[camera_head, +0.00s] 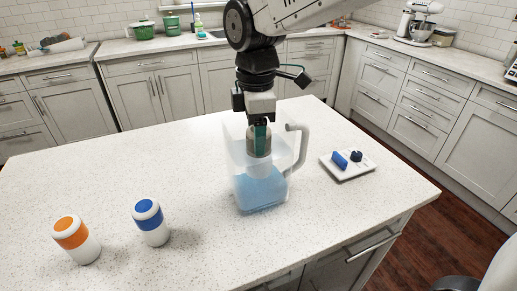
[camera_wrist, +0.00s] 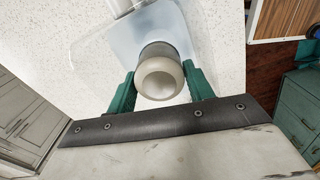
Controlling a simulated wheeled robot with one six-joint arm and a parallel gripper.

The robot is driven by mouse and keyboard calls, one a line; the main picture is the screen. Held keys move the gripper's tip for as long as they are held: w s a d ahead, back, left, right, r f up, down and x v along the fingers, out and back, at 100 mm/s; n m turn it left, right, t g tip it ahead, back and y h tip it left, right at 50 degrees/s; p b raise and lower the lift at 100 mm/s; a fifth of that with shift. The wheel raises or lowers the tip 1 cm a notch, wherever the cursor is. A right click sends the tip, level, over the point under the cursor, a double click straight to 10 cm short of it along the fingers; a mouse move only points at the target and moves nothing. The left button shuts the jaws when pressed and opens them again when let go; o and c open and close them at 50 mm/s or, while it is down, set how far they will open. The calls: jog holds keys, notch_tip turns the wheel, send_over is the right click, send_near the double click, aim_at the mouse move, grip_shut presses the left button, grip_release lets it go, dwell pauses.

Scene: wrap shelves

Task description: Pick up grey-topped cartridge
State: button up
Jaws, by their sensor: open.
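The grey-topped cartridge (camera_head: 257,150) is at the mouth of a clear pitcher (camera_head: 241,172) with blue liquid low inside. In the wrist view its round, pale grey top with a hollow centre (camera_wrist: 160,78) faces the camera. My gripper (camera_head: 261,136) reaches down over the pitcher from above. Its green fingers, seen in the wrist view (camera_wrist: 160,88), stand open on either side of the cartridge. A small gap seems to show beside each finger; whether either touches is hard to tell. The cartridge's lower part is hidden.
The pitcher's handle (camera_head: 301,147) is on its right. A white tray (camera_head: 355,174) with a blue piece (camera_head: 340,160) and a dark knob (camera_head: 356,156) lies further right. An orange-banded bottle (camera_head: 76,240) and a blue-banded bottle (camera_head: 151,222) stand front left.

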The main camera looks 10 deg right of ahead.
jog(key=shift+f, duration=0.45)
jog(key=shift+c, duration=0.3)
jog(key=c, duration=0.6)
